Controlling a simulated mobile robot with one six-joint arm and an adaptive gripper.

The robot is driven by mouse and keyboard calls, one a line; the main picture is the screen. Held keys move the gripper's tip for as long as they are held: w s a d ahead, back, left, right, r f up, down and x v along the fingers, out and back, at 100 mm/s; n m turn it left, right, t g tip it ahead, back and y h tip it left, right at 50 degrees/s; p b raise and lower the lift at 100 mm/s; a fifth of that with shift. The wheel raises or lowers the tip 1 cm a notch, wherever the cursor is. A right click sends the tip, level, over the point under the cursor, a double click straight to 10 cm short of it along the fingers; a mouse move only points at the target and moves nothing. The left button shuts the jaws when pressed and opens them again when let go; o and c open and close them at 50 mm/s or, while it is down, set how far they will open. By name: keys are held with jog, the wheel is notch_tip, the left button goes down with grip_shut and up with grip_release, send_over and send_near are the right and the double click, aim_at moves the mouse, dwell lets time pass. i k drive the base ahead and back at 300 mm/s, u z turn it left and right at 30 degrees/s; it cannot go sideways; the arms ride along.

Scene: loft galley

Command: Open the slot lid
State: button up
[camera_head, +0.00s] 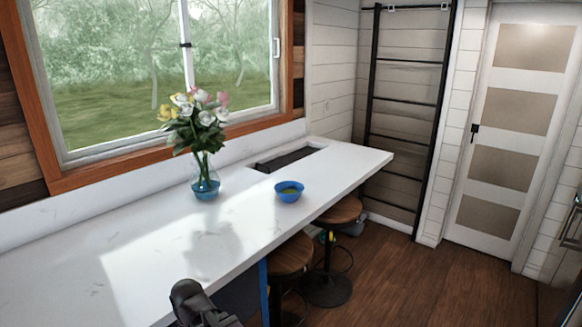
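A dark rectangular slot area (287,159) is set into the white counter near its far end, beside the wall under the window. I cannot tell whether the dark surface is a lid or an open recess. A dark rounded part of my arm, which looks like my gripper (195,302), shows at the bottom edge, over the near front edge of the counter. It is far from the slot. Its fingers cannot be made out, and the rest is cut off by the frame.
A blue glass vase (206,178) with flowers and a blue bowl (289,191) stand on the white counter (150,250), nearer than the slot. Stools (340,212) stand under the front edge. A black ladder (405,100) and a door (510,125) are beyond. The floor (430,280) at right is clear.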

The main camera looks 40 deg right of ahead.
aim_at(273, 166)
jog(key=z, duration=1.55)
jog(key=i, duration=0.95)
jog(key=z, duration=0.3)
